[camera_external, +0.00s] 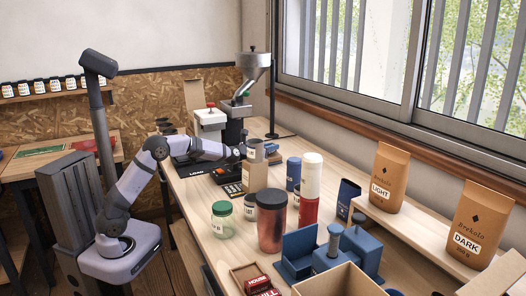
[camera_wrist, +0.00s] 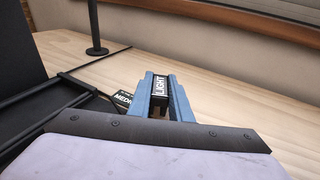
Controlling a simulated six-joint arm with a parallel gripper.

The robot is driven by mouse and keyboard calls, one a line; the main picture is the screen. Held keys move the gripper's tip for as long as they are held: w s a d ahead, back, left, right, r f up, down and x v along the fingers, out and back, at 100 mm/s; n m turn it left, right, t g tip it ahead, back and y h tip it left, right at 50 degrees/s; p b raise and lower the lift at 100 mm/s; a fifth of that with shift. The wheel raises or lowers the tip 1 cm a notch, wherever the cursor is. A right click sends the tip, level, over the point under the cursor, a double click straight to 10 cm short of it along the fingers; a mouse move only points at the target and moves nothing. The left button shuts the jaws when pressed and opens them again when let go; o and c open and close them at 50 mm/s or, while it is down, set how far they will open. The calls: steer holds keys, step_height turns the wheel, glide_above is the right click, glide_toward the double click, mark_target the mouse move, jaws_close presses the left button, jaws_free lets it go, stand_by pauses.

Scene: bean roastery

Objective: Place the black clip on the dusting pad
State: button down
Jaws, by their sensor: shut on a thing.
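My gripper (camera_wrist: 161,82) has blue fingers closed around a small black piece with a white LIGHT label (camera_wrist: 160,84). I cannot tell whether this piece is the black clip. A black MEDIUM-labelled piece (camera_wrist: 123,98) lies just left of the fingers, partly hidden by them. In the external view my gripper (camera_external: 249,150) is over the middle of the bench, above the small black keypad-like pieces (camera_external: 233,189) and close to a brown upright box (camera_external: 255,176); its fingertips are too small to make out. I cannot pick out the dusting pad for certain.
A black-and-white machine (camera_external: 211,119) stands behind on the bench. Right and in front are a green-lidded jar (camera_external: 222,219), a dark red canister (camera_external: 271,222), a white-and-red cylinder (camera_external: 311,180), a blue fixture (camera_external: 330,255) and an open carton (camera_external: 340,284). Bare wood (camera_wrist: 225,92) lies right of the fingers.

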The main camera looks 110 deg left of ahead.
steer(key=shift+f+b, duration=0.5)
steer(key=shift+b, duration=0.2)
steer(key=c, duration=1.6)
jaws_free()
steer(key=shift+r, duration=0.1)
steer(key=shift+r+p, duration=0.7)
steer(key=shift+p, duration=0.45)
steer(key=b+v, duration=0.1)
steer(key=v, duration=0.3)
steer(key=b+v, duration=0.1)
steer(key=v, duration=0.3)
steer(key=b+v, duration=0.1)
steer(key=v, duration=0.3)
steer(key=shift+f, duration=0.3)
